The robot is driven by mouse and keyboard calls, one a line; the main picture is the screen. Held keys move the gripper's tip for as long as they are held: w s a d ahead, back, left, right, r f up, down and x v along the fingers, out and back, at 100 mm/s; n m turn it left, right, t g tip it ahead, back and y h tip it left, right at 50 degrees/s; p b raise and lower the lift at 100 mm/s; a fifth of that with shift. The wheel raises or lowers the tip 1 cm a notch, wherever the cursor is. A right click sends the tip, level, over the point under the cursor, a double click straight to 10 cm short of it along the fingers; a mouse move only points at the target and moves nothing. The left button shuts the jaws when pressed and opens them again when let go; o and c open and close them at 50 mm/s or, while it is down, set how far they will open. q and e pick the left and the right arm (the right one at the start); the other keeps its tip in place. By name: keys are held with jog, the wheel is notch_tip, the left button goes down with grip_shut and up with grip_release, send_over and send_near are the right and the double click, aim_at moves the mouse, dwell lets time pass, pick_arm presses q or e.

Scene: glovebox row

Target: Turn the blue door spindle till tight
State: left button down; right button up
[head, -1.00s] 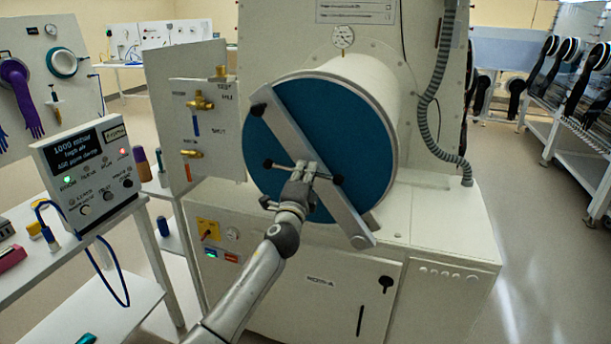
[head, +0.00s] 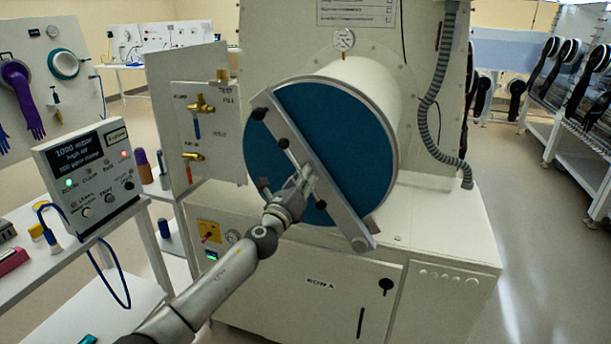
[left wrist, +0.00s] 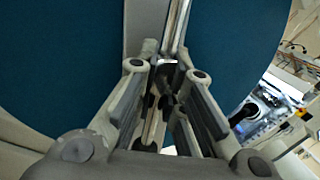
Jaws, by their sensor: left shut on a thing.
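The blue round door (head: 350,130) closes the front of a cream cylinder, with a pale diagonal bar (head: 340,205) across it. The spindle handle is at the middle of the bar, with black knobs at its upper left (head: 283,143) and lower right (head: 321,204). My left gripper (head: 303,178) is shut on the spindle at the hub, partly hiding it. In the left wrist view, the fingers (left wrist: 163,75) close around the spindle in front of the blue door (left wrist: 225,50). My right gripper is not in view.
A valve panel (head: 205,130) with brass valves is left of the door. A grey ribbed hose (head: 435,100) hangs at the right. The floor at the right is clear.

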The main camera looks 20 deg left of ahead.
pick_arm(q)
jog(key=m+h+p, duration=0.1)
jog(key=m, duration=0.2)
jog(key=shift+a+m+g, duration=0.1)
jog(key=shift+m+g, duration=0.2)
jog(key=m+p, duration=0.2)
jog(key=m, duration=0.1)
jog(key=shift+a+h, duration=0.15)
jog(key=shift+h, duration=0.15)
jog(key=m+p, duration=0.1)
jog(key=m, duration=0.1)
jog(key=m+g+p, duration=0.1)
jog(key=m+p, duration=0.1)
jog(key=shift+a+g+p, duration=0.1)
jog(key=shift+g+p, duration=0.2)
jog(key=m+p, duration=0.2)
jog(key=shift+a+f+m, duration=0.1)
jog(key=shift+m, duration=0.2)
jog(key=shift+f+m+g, duration=0.1)
jog(key=shift+m+g, duration=0.2)
jog(key=shift+m, duration=0.1)
jog(key=c, duration=1.5)
grip_release()
